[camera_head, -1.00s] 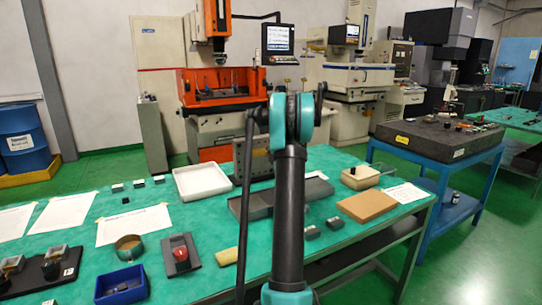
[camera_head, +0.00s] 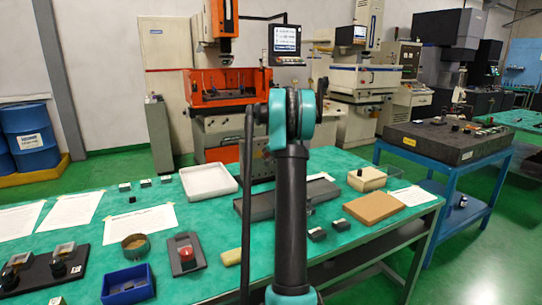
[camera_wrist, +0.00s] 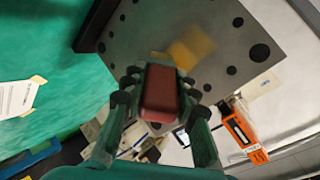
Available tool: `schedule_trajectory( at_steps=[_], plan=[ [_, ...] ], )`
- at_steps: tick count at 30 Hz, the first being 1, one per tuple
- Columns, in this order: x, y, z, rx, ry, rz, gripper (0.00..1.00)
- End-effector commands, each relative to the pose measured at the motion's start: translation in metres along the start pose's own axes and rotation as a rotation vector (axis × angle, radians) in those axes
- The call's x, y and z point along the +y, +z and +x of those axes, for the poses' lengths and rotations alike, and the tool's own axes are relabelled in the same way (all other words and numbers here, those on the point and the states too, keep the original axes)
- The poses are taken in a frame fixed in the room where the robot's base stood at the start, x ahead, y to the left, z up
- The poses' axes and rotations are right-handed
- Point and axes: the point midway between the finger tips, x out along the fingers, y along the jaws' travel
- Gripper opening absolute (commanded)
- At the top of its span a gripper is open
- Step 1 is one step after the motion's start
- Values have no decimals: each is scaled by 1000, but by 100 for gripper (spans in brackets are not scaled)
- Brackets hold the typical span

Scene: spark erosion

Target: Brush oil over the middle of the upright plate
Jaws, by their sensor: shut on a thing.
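The upright plate (camera_wrist: 225,85) is grey with several dark round holes and fills the upper middle of the wrist view, tilted in the picture. A blurred yellow-orange patch (camera_wrist: 190,48) shows near its middle; I cannot tell whether it is oil or part of the held tool. My gripper (camera_wrist: 160,90) is shut on a reddish-brown block, likely the brush handle (camera_wrist: 160,92), in front of the plate. Whether the brush touches the plate is not clear. In the head view my arm hides the gripper, the brush and most of the plate.
On the green table stand a white tray (camera_head: 209,168), a long grey tray (camera_head: 322,186), a tan block (camera_head: 374,208), a round dish (camera_head: 135,245), a red-topped item on a dark stand (camera_head: 186,252) and a blue bin (camera_head: 127,286). Paper sheets lie at left.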

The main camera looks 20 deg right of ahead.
Motion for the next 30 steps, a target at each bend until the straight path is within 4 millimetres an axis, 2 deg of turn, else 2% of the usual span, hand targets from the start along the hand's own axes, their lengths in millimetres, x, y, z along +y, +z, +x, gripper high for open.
schedule_trajectory(
  at_steps=[7,17,30],
  plan=[
    [-10,18,-4,0,-1,-1,0],
    [-16,28,-5,1,0,0,0],
    [-33,56,-7,0,-1,0,0]
  ],
)
